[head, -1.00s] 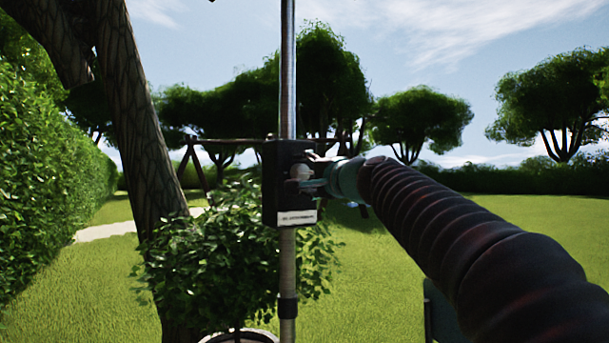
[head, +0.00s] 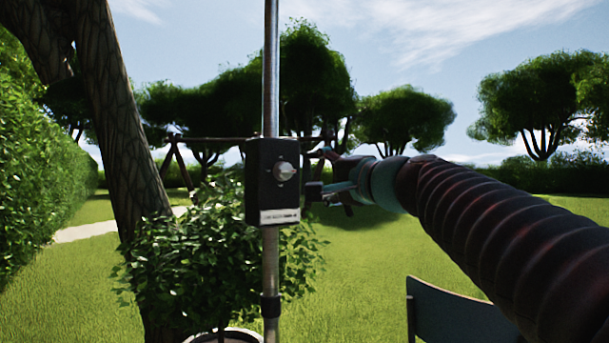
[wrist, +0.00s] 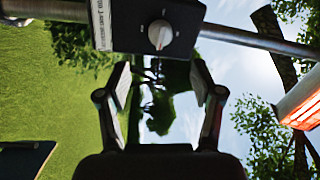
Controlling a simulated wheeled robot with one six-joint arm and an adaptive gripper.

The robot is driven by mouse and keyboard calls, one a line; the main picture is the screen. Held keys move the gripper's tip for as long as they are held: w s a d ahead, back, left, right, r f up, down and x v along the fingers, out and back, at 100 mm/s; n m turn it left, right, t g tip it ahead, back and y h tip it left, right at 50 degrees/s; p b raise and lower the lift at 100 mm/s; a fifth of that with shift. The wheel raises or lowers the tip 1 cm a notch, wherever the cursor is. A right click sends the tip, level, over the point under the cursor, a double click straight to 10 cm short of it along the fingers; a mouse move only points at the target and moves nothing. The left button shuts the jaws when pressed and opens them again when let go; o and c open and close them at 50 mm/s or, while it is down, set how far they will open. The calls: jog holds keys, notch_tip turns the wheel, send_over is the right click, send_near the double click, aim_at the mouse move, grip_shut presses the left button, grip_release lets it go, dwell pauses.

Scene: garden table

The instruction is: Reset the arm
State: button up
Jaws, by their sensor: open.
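My gripper (head: 328,172) is open and empty, just right of a black control box (head: 259,183) in the head view. The box is fixed on an upright metal pole (head: 271,80) and has a round silver knob (head: 284,171) and a white label. In the wrist view my gripper (wrist: 160,82) shows two spread fingers, with the box (wrist: 130,28) and its knob (wrist: 160,34) beyond the fingertips. No finger visibly touches the knob.
A glowing orange heater part (wrist: 300,103) shows at the right of the wrist view. A potted bush (head: 215,255) and a tree trunk (head: 118,120) stand behind and left of the pole. A chair back (head: 455,315) is at lower right. Open lawn (head: 380,250) lies behind.

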jog(key=shift+s+d, duration=0.4)
jog(key=shift+s, duration=0.15)
jog(key=s+d+f+n+g+h, duration=0.1)
jog(key=s+f+n+g+h, duration=0.15)
jog(key=f, duration=0.95)
jog(key=s+d+f+n+g+h, duration=0.1)
jog(key=s+f+n+g+h, duration=0.15)
jog(key=f, duration=0.85)
jog(key=s+d+f+n+g+h+p, duration=0.1)
jog(key=s+d+f, duration=0.4)
jog(key=s+f, duration=0.5)
jog(key=s+d+f+n+g+h, duration=0.2)
jog(key=s+d+f+g+h, duration=0.2)
jog(key=s+f, duration=0.6)
jog(key=shift+s+d+f+n+h+p, duration=0.35)
jog(key=shift+s+d, duration=0.2)
jog(key=shift+s, duration=0.4)
